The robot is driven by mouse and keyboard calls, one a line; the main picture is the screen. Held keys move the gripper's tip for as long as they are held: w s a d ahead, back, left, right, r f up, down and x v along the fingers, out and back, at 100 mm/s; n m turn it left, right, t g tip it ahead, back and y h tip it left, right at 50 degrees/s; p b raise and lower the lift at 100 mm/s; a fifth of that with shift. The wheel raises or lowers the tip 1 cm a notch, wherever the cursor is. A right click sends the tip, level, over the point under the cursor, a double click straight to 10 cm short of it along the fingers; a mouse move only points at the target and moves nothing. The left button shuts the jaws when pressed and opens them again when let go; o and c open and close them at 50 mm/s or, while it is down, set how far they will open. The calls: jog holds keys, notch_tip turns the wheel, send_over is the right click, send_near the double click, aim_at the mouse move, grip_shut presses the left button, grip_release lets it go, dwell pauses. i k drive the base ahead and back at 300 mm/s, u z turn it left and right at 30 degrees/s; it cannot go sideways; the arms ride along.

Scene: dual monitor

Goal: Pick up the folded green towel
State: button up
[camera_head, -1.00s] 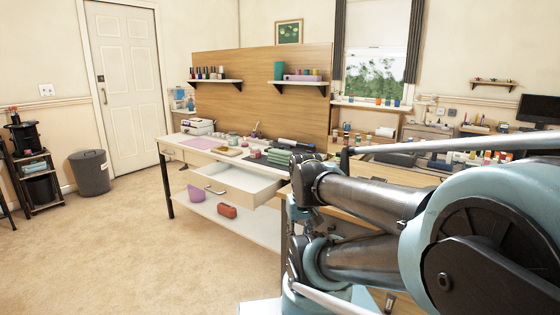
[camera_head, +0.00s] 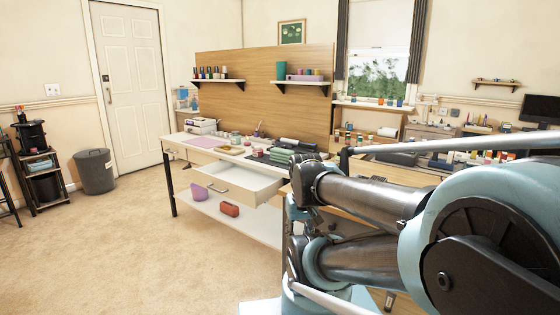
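A green folded cloth that looks like the towel (camera_head: 280,155) lies on the right part of the white worktable (camera_head: 178,149), partly behind my arm from this view. It is small here, and its folds are hard to make out. My arm fills the right side of the picture. My gripper is not in view, so its opening and its distance from the towel do not show.
An open, empty-looking drawer (camera_head: 237,182) juts from the table's front. A dark roller-like object (camera_head: 298,144) lies behind the towel. Small jars and a tray (camera_head: 230,150) stand to its left. A grey bin (camera_head: 95,171) stands by the door. The carpet at front left is clear.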

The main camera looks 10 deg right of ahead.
aim_at(278, 155)
jog(key=k, duration=1.15)
jog(key=u, duration=0.6)
jog(key=i, duration=1.2)
jog(key=z, duration=0.55)
jog(key=i, duration=0.5)
jog(key=z, duration=0.4)
